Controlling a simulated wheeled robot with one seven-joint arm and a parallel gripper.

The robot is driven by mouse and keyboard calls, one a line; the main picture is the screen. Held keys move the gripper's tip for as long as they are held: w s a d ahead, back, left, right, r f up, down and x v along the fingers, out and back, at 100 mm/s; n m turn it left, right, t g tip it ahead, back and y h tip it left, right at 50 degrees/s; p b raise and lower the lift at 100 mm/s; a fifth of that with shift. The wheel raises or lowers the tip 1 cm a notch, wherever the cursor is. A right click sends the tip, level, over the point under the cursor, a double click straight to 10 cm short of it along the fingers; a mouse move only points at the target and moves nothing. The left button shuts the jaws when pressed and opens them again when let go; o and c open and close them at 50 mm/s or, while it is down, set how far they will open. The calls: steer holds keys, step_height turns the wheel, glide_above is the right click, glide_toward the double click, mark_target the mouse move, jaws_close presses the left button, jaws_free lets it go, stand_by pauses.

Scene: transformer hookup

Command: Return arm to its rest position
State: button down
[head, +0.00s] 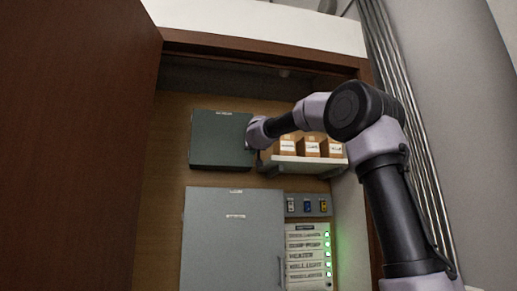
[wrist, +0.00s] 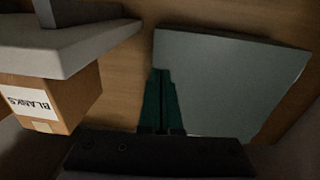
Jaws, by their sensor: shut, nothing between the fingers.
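My gripper (wrist: 161,73) shows in the wrist view as two dark green fingers side by side, shut with nothing between them. They point at the lower edge area of a closed grey-green wall box (wrist: 235,80). I cannot tell whether the fingertips touch it. In the head view my arm reaches in from the right, bent at the elbow, with its end beside the right edge of the grey-green box (head: 218,140). The fingers are hidden there behind my wrist.
A shelf (head: 300,163) with small cardboard boxes (head: 309,147) stands close to my wrist; one box (wrist: 60,97) reads BLANKS. Below are a large grey cabinet (head: 225,250) and a labelled panel (head: 304,258) with green lights. A brown door (head: 70,140) stands left; pipes (head: 400,80) run right.

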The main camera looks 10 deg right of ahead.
steer(key=s, duration=0.7)
steer(key=shift+s+f, duration=0.15)
steer(key=shift+f, duration=0.05)
steer(key=shift+a, duration=0.1)
steer(key=s+a+f+n+g+y, duration=0.25)
steer(key=s+f+y, duration=0.35)
steer(key=s+f, duration=0.7)
steer(key=s+d+f+m+g+h, duration=0.1)
steer(key=s+d+f+g, duration=0.3)
steer(key=s+f, duration=0.7)
steer(key=s+d+f+m+g+h, duration=0.1)
steer(key=s+d+f+m+g, duration=0.3)
steer(key=s+f, duration=0.7)
step_height(320, 180, down, 2)
steer(key=shift+s+f+m+h, duration=0.25)
steer(key=shift+s+m+h, duration=0.05)
steer(key=shift+m+h, duration=0.1)
